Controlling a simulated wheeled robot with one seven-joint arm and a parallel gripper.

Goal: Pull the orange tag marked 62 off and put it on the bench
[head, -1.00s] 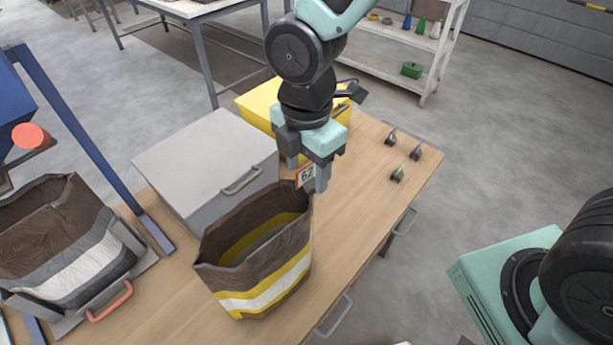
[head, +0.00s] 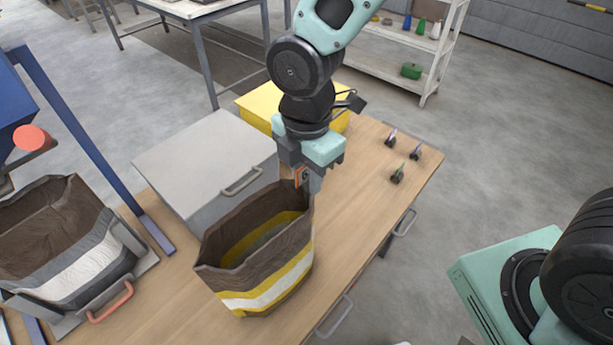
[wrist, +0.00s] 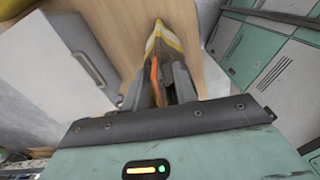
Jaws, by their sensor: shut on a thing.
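The orange tag (head: 301,176) is at the upper right rim of the brown bag with yellow and white bands (head: 258,252). Its number is mostly covered by a finger. My gripper (head: 304,182) is shut on the tag, just above the bag's rim. In the wrist view the tag (wrist: 155,80) shows edge-on as an orange strip between the fingers, with the bag (wrist: 163,42) beyond it. I cannot tell whether the tag still touches the bag. The bag stands open and upright on the wooden bench (head: 360,205).
A grey lidded box (head: 200,160) and a yellow box (head: 262,105) stand behind the bag. Several small clips (head: 398,172) lie at the bench's right end. Another bag (head: 65,240) sits at left by a blue frame. Bench between bag and clips is clear.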

